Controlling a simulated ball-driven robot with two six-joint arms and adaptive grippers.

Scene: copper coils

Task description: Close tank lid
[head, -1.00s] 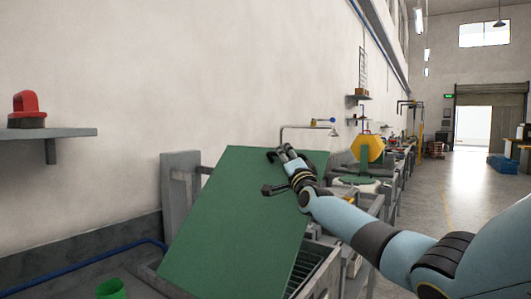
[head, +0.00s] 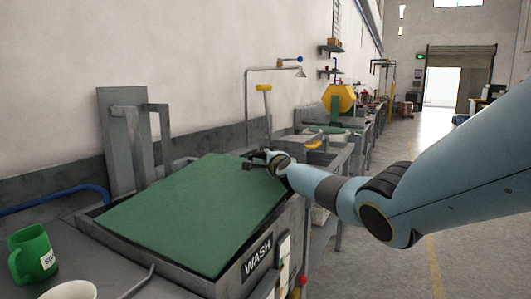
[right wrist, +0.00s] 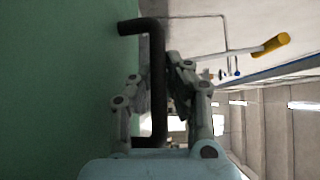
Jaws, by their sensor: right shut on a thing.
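The green tank lid (head: 190,210) lies low and nearly flat over the grey tank marked WASH (head: 225,275) in the head view. I cannot tell whether its edge touches the rim all round. My right gripper (head: 262,160) is at the lid's far right corner. In the right wrist view, my right gripper (right wrist: 155,75) is shut on the black lid handle (right wrist: 156,42), a bent bar standing off the green surface. The inside of the tank is hidden under the lid. My left gripper is not in view.
A green mug (head: 35,255) and a white bowl (head: 68,290) stand at the front left. A grey upright bracket (head: 125,140) rises behind the tank. A tap pipe (head: 247,95) and more benches stand beyond. The floor (head: 400,190) at right is open.

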